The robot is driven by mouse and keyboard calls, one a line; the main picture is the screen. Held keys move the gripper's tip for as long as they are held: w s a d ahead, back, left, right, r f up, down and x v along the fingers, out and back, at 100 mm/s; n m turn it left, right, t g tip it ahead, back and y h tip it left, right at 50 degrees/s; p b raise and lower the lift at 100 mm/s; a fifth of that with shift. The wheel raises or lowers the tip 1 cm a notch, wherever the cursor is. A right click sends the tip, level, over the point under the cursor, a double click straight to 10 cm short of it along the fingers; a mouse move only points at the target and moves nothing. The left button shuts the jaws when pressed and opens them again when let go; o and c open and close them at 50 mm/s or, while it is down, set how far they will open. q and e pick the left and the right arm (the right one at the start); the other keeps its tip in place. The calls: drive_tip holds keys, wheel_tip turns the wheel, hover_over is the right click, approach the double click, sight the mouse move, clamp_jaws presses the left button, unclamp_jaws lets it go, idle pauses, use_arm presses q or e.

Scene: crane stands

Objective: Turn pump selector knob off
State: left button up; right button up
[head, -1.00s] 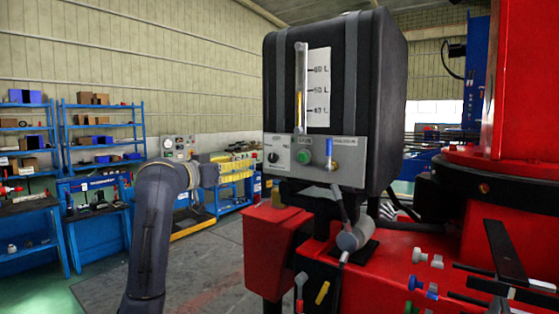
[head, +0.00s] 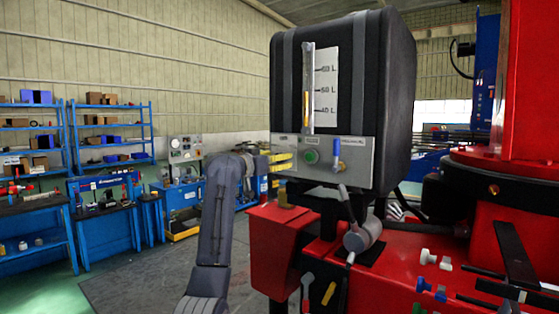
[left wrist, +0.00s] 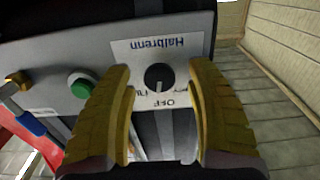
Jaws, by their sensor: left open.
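The pump selector knob (left wrist: 159,77) is small, round and black, on a white label plate in the left wrist view. The lettering OFF shows just below it there, upside down and partly hidden. My left gripper (left wrist: 160,70) is open, its two yellow fingers on either side of the knob with a gap to each. In the head view my left gripper (head: 281,161) is at the left end of the grey control panel (head: 359,146) and hides the knob. My right gripper is in neither view.
A green button (head: 311,157) and a blue-handled valve (head: 337,153) sit on the panel right of the knob. The black tank (head: 395,100) rises above. Red machine parts (head: 280,240) lie below. Blue shelves (head: 110,125) stand far left.

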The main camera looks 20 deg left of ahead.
use_arm(q)
drive_tip(key=shift+w+d, duration=0.25)
drive_tip(key=shift+w, duration=0.35)
clamp_jaws()
idle(0.3)
